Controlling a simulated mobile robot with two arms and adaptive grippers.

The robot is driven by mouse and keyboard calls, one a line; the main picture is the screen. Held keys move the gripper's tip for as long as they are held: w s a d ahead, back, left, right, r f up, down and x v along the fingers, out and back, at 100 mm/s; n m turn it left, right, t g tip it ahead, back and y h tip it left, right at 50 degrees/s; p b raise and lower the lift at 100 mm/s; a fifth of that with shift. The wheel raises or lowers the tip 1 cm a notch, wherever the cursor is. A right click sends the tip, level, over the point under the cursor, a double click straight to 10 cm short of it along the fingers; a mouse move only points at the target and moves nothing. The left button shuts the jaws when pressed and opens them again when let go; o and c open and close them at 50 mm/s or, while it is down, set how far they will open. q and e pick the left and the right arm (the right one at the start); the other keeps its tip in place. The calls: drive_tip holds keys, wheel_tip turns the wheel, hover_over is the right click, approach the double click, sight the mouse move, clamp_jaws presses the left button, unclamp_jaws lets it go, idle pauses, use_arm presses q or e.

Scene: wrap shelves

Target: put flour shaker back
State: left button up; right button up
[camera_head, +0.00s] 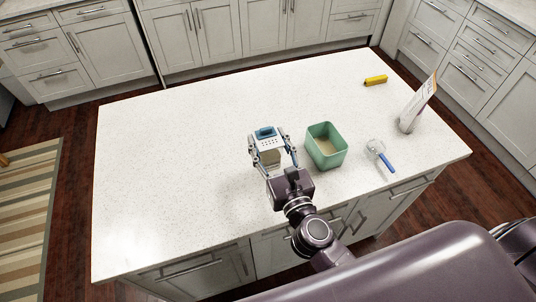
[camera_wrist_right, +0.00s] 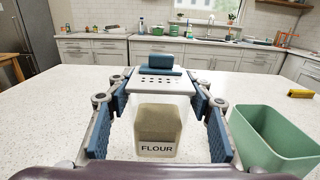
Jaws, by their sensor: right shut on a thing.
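The flour shaker (camera_wrist_right: 158,120) is a clear container with a white perforated lid, a blue top and a "FLOUR" label. It stands upright between the blue-padded fingers of my right gripper (camera_wrist_right: 160,118), which is shut on it. In the head view the shaker (camera_head: 267,137) shows at the end of my right arm, over the white island top (camera_head: 170,140). I cannot tell whether its base touches the island. My right gripper (camera_head: 270,152) is left of the green bin. My left gripper is not in view.
An open green bin (camera_head: 325,158) with pale contents stands just right of the shaker. Farther right are a clear item with a blue handle (camera_head: 385,160), a tilted white item (camera_head: 417,105) and a yellow block (camera_head: 375,80). The island's left half is clear.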

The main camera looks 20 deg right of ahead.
sight(272, 161)
wheel_tip(272, 161, down, 3)
drive_tip(key=shift+f+b, duration=0.1)
drive_tip(key=shift+b, duration=0.7)
drive_tip(key=shift+f, duration=0.45)
drive_tip(key=shift+f+b, duration=0.1)
drive_tip(key=shift+b, duration=0.3)
drive_tip(key=o, duration=1)
drive_tip(key=shift+f, duration=0.1)
drive_tip(key=o, duration=0.4)
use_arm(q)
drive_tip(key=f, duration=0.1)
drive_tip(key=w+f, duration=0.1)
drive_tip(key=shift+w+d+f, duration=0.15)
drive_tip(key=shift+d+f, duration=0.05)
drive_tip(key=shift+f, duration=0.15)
